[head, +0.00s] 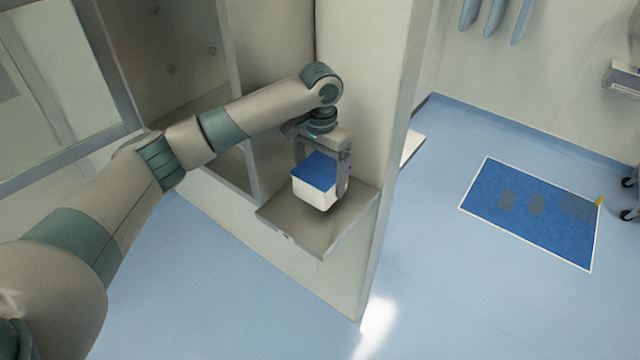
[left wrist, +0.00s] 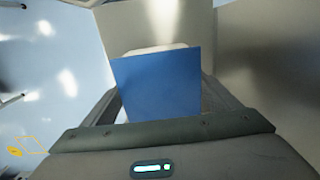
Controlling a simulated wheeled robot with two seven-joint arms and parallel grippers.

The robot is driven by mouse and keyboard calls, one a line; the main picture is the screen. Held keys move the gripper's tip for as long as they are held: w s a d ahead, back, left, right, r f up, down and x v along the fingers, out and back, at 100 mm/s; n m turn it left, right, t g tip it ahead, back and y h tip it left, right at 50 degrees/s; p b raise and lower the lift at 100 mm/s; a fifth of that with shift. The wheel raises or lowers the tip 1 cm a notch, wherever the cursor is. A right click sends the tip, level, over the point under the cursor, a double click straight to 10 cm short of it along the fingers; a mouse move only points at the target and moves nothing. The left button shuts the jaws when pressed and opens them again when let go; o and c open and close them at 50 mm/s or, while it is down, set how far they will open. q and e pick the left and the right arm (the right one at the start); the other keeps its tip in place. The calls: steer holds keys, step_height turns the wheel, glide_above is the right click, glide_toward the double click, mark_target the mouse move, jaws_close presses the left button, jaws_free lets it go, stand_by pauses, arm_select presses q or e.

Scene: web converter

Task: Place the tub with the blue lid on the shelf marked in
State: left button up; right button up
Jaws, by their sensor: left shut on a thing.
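The white tub with the blue lid (head: 316,182) is upright at a small grey shelf (head: 282,228) fixed to the wall. My left gripper (head: 322,178) is shut on the tub, with one finger on each side of it. The tub is over the shelf plate; I cannot tell whether its base touches the plate. In the left wrist view the blue lid (left wrist: 157,85) fills the space between the fingers. I see no readable marking on the shelf. My right gripper is not in view.
A wall panel edge (head: 392,150) stands close to the right of the shelf. A framed opening (head: 180,60) is behind my left arm. A blue floor mat (head: 535,235) lies at the right. The floor in front of the shelf is clear.

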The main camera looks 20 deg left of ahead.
arm_select(q)
step_height(320, 180, down, 3)
steer(key=shift+r+p, duration=0.1)
steer(key=shift+p, duration=0.4)
steer(key=shift+f, duration=0.2)
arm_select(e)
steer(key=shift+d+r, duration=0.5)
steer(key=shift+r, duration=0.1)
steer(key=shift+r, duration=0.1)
arm_select(q)
steer(key=o, duration=1.1)
steer(key=shift+f, duration=0.1)
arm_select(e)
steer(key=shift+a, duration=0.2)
